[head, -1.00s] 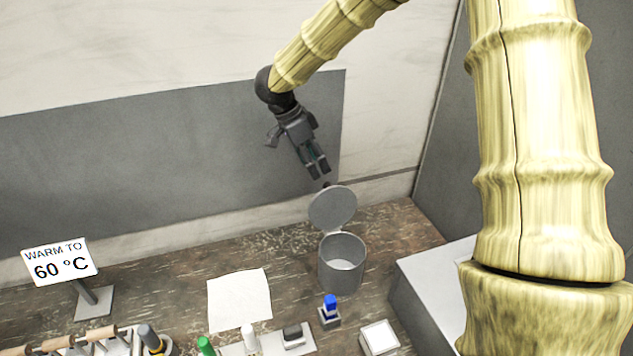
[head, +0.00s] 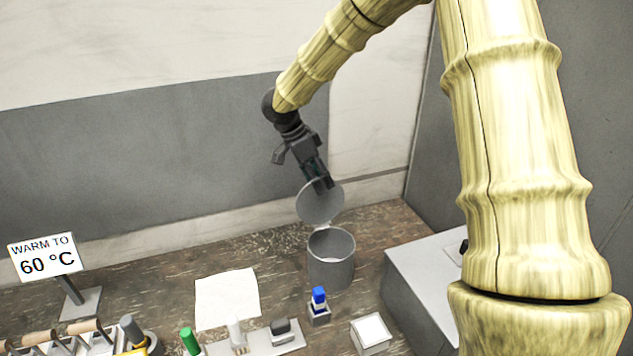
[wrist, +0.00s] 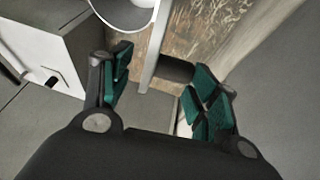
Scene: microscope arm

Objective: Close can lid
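The grey can (head: 331,262) stands upright on the counter, and its round lid (head: 318,206) is open, tilted up at the can's back edge. My gripper (head: 323,184) points down at the lid's upper edge and overlaps it in the head view; I cannot tell whether they touch. In the wrist view my gripper (wrist: 160,66) has its green-padded fingers apart. A thin grey strip, seemingly the lid edge-on (wrist: 152,50), runs into the gap between them. Part of the can's pale round opening (wrist: 122,12) shows at the top.
A grey box-like unit (head: 425,290) stands right of the can. In front are a blue-capped bottle (head: 319,298), a small white-topped box (head: 371,331) and a white sheet (head: 227,299). A "WARM TO 60 °C" sign (head: 45,257) stands at left. The wall is close behind the lid.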

